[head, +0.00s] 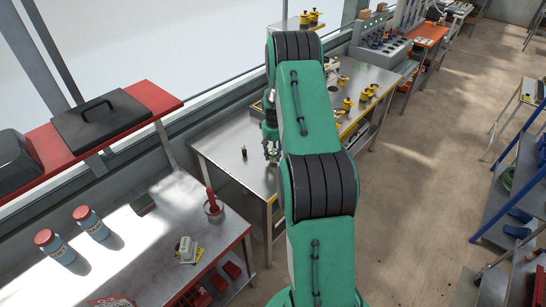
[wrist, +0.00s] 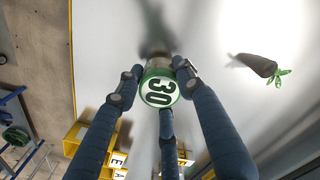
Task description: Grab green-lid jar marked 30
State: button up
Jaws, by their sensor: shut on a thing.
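The jar's round lid (wrist: 158,91), white with a green rim and marked 30, faces the camera in the wrist view. My gripper (wrist: 157,88) has three dark blue fingers closed around it, with the tips touching the lid's edge. The jar's body is mostly hidden beneath the lid. In the head view my gripper (head: 271,150) is over the metal workbench (head: 222,150), partly hidden behind my green arm. The jar is too small and covered to make out clearly there.
A dark, carrot-shaped thing with green leaves (wrist: 256,65) lies on the pale surface, apart from the jar. Yellow boxes with letters (wrist: 92,136) are near the bench edge. Blue bottles with red caps (head: 89,221) stand on a nearer bench. Open floor (head: 420,190) lies to the right.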

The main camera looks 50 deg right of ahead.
notch_tip(320, 180, up, 2)
jog(key=shift+r, duration=0.25)
jog(key=s+a, duration=0.3)
jog(key=s, duration=0.1)
jog(key=s+a+p, duration=0.1)
jog(key=s+a, duration=0.3)
jog(key=s+a+r, duration=0.1)
jog(key=s+a, duration=0.2)
jog(key=s, duration=0.1)
jog(key=shift+s+a+r, duration=0.1)
jog(key=shift+a, duration=0.1)
